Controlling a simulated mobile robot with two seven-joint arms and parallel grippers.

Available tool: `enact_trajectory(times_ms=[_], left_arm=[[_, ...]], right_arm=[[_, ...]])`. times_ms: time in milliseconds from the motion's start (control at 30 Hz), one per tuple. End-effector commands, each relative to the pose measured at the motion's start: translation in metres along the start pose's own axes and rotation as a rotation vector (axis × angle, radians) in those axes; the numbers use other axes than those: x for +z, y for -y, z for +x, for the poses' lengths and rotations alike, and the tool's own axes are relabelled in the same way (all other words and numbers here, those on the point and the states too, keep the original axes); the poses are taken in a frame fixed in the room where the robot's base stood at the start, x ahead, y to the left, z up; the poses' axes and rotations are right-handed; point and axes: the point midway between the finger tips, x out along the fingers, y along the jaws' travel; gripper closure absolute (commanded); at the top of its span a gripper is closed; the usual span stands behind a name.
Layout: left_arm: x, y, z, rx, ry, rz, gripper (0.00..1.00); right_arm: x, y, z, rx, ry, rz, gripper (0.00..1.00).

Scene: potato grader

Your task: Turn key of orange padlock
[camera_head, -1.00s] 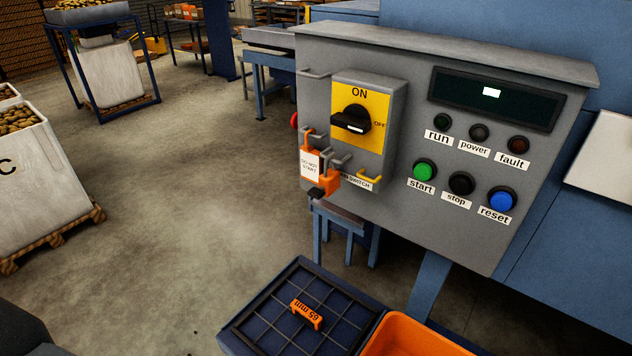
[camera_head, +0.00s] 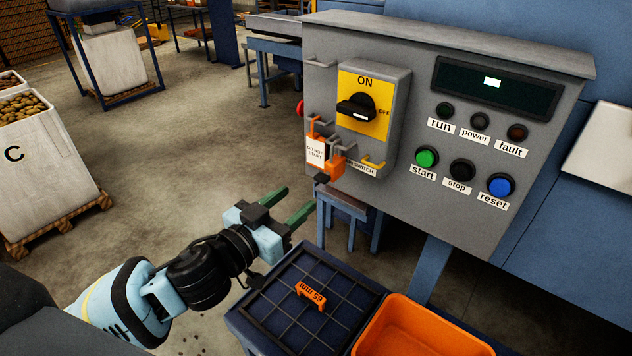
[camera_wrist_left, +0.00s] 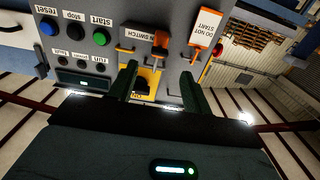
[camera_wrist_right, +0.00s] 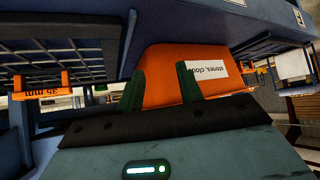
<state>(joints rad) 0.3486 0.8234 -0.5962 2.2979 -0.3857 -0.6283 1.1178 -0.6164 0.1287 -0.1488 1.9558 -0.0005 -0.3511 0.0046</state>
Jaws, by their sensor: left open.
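The orange padlock (camera_head: 333,167) hangs at the lower left of the grey control box, below the yellow switch plate. A small dark key (camera_head: 322,179) shows at its underside. A white "DO NOT START" tag (camera_head: 315,153) hangs beside it. In the left wrist view the padlock (camera_wrist_left: 160,42) shows upside down, beyond and between the fingers. My left gripper (camera_head: 299,199) is open and empty, below and left of the padlock, apart from it. My right gripper (camera_wrist_right: 160,70) is outside the head view; its own wrist view shows its fingers apart, with nothing clearly between them.
The rotary switch (camera_head: 357,108) sits above the padlock. Green start (camera_head: 426,157) and blue reset (camera_head: 500,185) buttons are on the panel.

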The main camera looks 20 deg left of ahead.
Motion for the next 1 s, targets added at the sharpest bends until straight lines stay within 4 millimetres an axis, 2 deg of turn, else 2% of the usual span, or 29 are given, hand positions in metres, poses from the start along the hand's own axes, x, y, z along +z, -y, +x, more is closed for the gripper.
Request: enact_trajectory(times_ms=[267, 700, 1000], left_arm=[[-0.001, 0.000, 0.006, 0.000, -0.003, -0.001, 0.51], [-0.002, 0.000, 0.063, -0.001, -0.004, 0.000, 0.51], [-0.001, 0.000, 0.078, 0.001, -0.002, -0.001, 0.51]], right_arm=[[-0.003, -0.001, 0.000, 0.001, -0.006, -0.001, 0.64], [-0.020, -0.003, -0.001, 0.006, -0.039, -0.005, 0.64], [-0.020, -0.003, 0.000, 0.007, -0.039, -0.005, 0.64]])
